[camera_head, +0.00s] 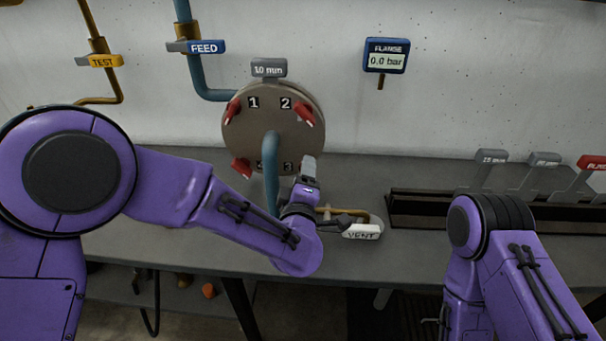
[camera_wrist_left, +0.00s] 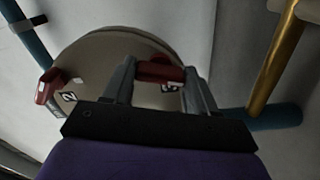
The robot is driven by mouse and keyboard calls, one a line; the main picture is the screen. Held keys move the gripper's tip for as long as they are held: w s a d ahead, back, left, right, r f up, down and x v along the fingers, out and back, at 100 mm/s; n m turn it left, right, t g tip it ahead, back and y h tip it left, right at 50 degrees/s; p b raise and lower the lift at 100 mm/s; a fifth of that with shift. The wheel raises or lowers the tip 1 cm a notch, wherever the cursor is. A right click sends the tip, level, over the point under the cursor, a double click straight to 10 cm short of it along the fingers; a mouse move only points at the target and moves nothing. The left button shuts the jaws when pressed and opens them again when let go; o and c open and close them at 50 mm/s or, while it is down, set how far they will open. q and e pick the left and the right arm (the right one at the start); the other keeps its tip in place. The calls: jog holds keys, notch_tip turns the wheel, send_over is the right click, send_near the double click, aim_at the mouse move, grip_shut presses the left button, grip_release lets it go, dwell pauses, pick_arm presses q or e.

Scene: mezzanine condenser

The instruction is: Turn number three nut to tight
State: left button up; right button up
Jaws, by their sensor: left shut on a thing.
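The round grey-brown flange plate (camera_head: 265,118) is mounted at the wall, marked 1 to 4. Red nuts show at one (camera_head: 232,110), two (camera_head: 304,114) and four (camera_head: 241,168). My left gripper (camera_head: 308,166) is at the lower right, by the mark 3, and covers the number three nut in the head view. In the left wrist view the red number three nut (camera_wrist_left: 160,72) is between the two grey fingers of my left gripper (camera_wrist_left: 160,80), which is shut on it. The flange gauge (camera_head: 386,56) reads 0.0 bar. My right gripper is out of view.
A blue pipe (camera_head: 271,165) comes out in front of the plate, beside my left wrist. A white VENT tag (camera_head: 362,231) and brass pipe are just below right. A dark rack (camera_head: 420,209) with tagged grey plates stands on the bench at right.

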pick_arm(q)
jog(key=shift+f+m, duration=0.1)
jog(key=shift+m, duration=1.1)
jog(key=o, duration=1.1)
jog(key=shift+c, duration=0.2)
jog(key=s+b, duration=0.1)
jog(key=s, duration=0.9)
jog(key=shift+s+a, duration=0.3)
jog(key=shift+a, duration=0.05)
